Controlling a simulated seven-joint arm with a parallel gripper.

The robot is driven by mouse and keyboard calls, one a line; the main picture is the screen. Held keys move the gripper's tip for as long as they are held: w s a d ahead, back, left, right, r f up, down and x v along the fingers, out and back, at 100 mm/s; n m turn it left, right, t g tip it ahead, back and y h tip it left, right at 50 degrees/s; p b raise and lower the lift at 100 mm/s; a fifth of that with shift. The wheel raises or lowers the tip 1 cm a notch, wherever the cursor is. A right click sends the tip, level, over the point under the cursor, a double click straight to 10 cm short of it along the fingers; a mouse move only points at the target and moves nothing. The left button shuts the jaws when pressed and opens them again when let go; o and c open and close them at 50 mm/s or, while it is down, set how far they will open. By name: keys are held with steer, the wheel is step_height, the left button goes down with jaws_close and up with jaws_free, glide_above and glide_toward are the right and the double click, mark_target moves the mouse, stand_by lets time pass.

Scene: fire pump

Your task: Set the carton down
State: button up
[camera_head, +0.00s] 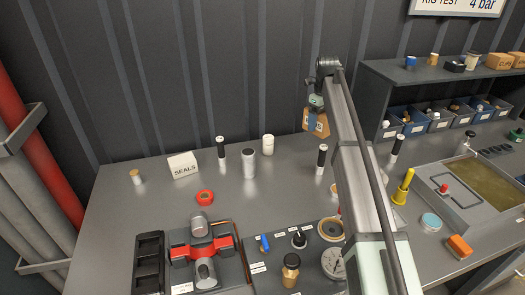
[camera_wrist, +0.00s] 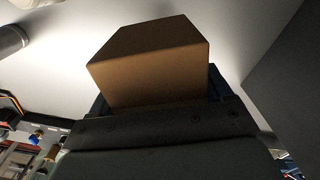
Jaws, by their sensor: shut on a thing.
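A brown cardboard carton (camera_head: 316,122) with a blue and white mark hangs in the air above the back of the grey workbench (camera_head: 225,190), near the corrugated wall. My gripper (camera_head: 316,108) is shut on it from above. In the wrist view the carton (camera_wrist: 155,60) fills the upper middle, tilted in the picture, and my gripper (camera_wrist: 155,105) shows below it. The fingertips are mostly hidden by the carton and the dark gripper body.
A white SEALS box (camera_head: 182,165), white and black-capped cylinders, a red ring (camera_head: 205,197) and a red clamp (camera_head: 203,250) stand on the bench. A shelf (camera_head: 445,68) with blue bins is at right. Small boxes (camera_head: 499,61) sit on top. Bare bench lies at centre left.

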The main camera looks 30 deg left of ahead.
steer(key=r, duration=0.6)
steer(key=shift+s+a, duration=0.1)
steer(key=shift+a, duration=0.1)
steer(key=s+a+n, duration=0.4)
steer(key=s+a, duration=0.6)
steer(key=s, duration=0.7)
steer(key=s+a+n, duration=0.5)
steer(key=s+a, duration=0.5)
steer(key=s, duration=0.6)
steer(key=s+a+n, duration=0.4)
steer(key=s+a, duration=0.6)
steer(key=s, duration=0.7)
steer(key=shift+s+a+f, duration=0.1)
steer(key=shift+f, duration=7.6)
steer(key=shift+f, duration=0.15)
steer(key=o, duration=1.1)
